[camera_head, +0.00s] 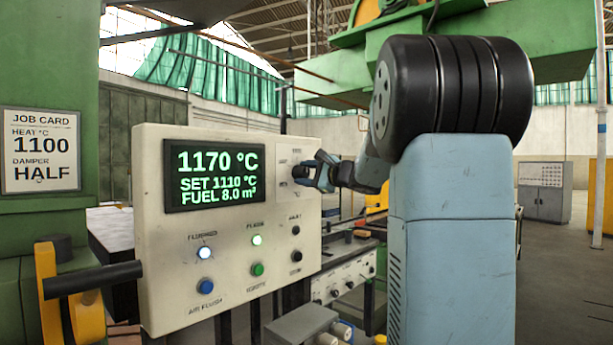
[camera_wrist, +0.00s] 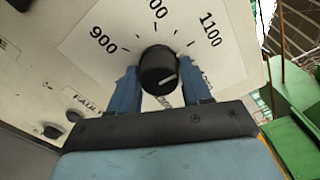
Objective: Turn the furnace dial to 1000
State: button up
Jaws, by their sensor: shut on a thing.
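The furnace dial (camera_wrist: 158,66) is a round black knob on a white scale plate, close up in the wrist view. The scale reads 900 at left, a number ending in 00 cut off at the top, and 1100 at right; a lower label is partly hidden. In the head view my gripper (camera_head: 312,172) is at the panel's right side and hides the dial. The display (camera_head: 215,175) reads 1170 °C, SET 1110 °C, FUEL 8.0 m³.
A job card (camera_head: 41,150) at left reads heat 1100, damper HALF. The control panel (camera_head: 150,290) has lit lamps, a blue button (camera_head: 205,286) and a green button (camera_head: 257,269). A black-handled yellow lever (camera_head: 92,279) stands at lower left. A bench (camera_head: 350,275) lies behind.

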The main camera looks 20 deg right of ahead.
jog(key=n, duration=0.6)
jog(key=shift+f+n, duration=0.1)
jog(key=shift+n, duration=0.2)
jog(key=n, duration=0.6)
dwell(0.4)
jog(key=o, duration=0.8)
jog(key=shift+o, duration=1.2)
jog(key=shift+s, duration=0.1)
jog(key=v, duration=1.3)
jog(key=shift+s, duration=0.3)
jog(key=shift+d, duration=0.1)
